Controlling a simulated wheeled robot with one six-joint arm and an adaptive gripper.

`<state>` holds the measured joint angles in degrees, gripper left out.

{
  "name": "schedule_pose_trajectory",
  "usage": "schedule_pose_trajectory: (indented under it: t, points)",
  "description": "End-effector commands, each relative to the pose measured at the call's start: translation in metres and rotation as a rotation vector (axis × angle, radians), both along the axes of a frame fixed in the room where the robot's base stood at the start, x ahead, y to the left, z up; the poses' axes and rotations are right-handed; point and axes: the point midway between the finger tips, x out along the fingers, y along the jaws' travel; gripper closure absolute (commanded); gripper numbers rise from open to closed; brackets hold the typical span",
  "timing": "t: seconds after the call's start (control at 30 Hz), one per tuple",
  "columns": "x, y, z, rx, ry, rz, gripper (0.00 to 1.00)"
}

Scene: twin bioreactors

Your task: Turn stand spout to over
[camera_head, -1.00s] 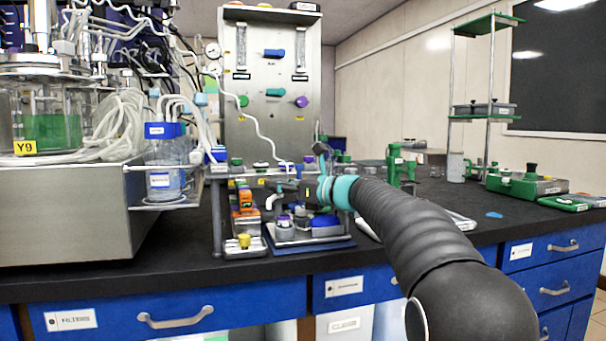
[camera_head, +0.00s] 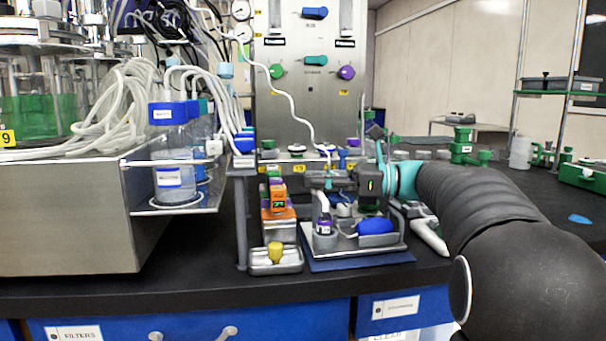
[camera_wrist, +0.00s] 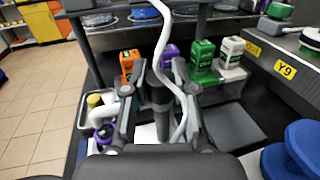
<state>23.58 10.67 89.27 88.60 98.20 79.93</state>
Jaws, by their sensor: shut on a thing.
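The stand spout is a short white bent tube (camera_head: 324,201) on the small stand in the head view. It points down above a purple-marked bottle (camera_head: 325,228); whether it is exactly over the mouth I cannot tell. In the wrist view the white spout (camera_wrist: 101,114) shows left of my fingers, beside a purple cap (camera_wrist: 105,132). My gripper (camera_head: 318,182) reaches in from the right at spout height. In the wrist view my gripper (camera_wrist: 155,82) is closed around a dark upright part (camera_wrist: 160,96) of the stand. The exact contact is partly hidden.
A tray with a yellow-capped piece (camera_head: 275,252) stands front left of the stand, and orange blocks (camera_head: 278,205) behind it. A blue bulb (camera_head: 374,226) lies right of the spout. A thin white hose (camera_wrist: 168,50) crosses close to my fingers.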

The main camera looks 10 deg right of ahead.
Motion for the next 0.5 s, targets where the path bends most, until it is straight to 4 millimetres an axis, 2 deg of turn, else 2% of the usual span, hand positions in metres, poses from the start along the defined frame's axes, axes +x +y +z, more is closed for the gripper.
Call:
schedule_pose_trajectory:
  t: [0.37, 0.4, 0.47, 0.5]
  points:
    - [-0.0011, -0.0027, -0.0013, -0.001, 0.002, -0.001, 1.00]
    - [-0.0010, -0.0026, -0.0013, -0.001, 0.002, -0.001, 0.66]
    - [-0.0010, -0.0022, -0.0012, -0.001, 0.002, 0.000, 0.51]
    - [-0.0010, -0.0017, -0.0012, -0.001, 0.002, 0.001, 0.47]
